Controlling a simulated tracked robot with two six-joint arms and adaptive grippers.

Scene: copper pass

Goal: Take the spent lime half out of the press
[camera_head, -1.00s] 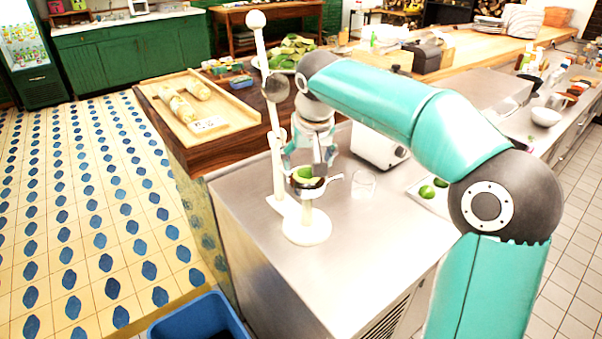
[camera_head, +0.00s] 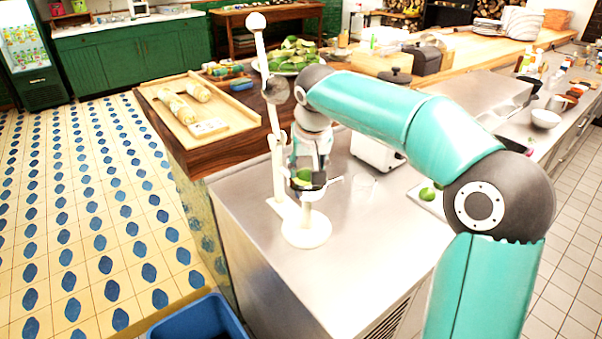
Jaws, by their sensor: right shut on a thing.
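The white lever press (camera_head: 306,231) stands on the steel counter, its tall lever raised. The green lime half (camera_head: 304,174) sits at the press's cup, partly hidden by my gripper. My right gripper (camera_head: 306,185) points down at the cup, its fingers shut on the lime half. Whether the lime half still touches the cup cannot be told. My left gripper is not in view.
A white tray (camera_head: 431,204) with a green lime lies further right. A wooden board (camera_head: 187,132) with wrapped rolls is at the left. A blue bin (camera_head: 199,318) stands on the floor at the front.

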